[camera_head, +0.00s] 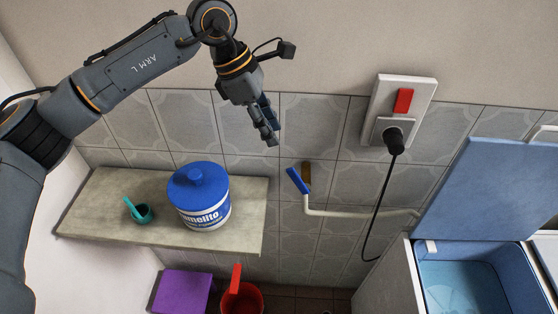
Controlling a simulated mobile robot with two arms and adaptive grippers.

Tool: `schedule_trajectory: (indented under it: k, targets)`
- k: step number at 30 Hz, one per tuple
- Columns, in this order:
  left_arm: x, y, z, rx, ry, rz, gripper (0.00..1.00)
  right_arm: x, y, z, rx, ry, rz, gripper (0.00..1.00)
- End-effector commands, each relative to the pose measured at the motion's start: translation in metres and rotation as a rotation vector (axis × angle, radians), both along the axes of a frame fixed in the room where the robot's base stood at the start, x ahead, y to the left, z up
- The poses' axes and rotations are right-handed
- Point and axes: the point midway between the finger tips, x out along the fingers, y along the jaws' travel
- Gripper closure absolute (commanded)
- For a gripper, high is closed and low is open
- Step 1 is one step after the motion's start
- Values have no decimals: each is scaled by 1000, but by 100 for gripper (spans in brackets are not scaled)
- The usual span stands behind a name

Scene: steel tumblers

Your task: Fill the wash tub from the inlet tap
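The inlet tap (306,203) is on the tiled wall right of the shelf, with a blue lever (297,181) tilted up to the left. A pale pipe (360,214) runs from it rightwards to the washing machine. The wash tub (462,287) at the lower right has a blue inside and its blue lid (492,190) stands open. I cannot tell whether the light blue at its bottom is water. My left gripper (270,133) is in front of the wall, above and left of the tap lever and apart from it. It is seen from the side, holding nothing visible. My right gripper is out of view.
A socket with a red switch (403,102) and a plugged black cord (378,205) is right of my gripper. A red bucket (243,299) and purple box (181,292) are below.

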Motion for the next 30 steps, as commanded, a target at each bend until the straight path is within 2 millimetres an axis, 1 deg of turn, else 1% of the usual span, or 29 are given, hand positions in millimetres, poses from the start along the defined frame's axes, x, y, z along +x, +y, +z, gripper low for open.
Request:
schedule_trajectory:
  k: [5, 9, 15, 21, 25, 30]
  targets:
    - [-1, -7, -17, 4, 6, -2, 68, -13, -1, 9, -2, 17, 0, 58]
    - [-2, -19, -42, 4, 6, -2, 68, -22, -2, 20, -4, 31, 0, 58]
    - [-2, -36, -82, 1, 6, -1, 68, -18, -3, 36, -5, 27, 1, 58]
    - [-1, -48, -111, 1, 3, -2, 68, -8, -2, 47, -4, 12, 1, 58]
    - [-1, -51, -121, -1, 1, -2, 68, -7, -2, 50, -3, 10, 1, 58]
    - [-1, -53, -126, 0, 1, -1, 68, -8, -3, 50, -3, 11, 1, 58]
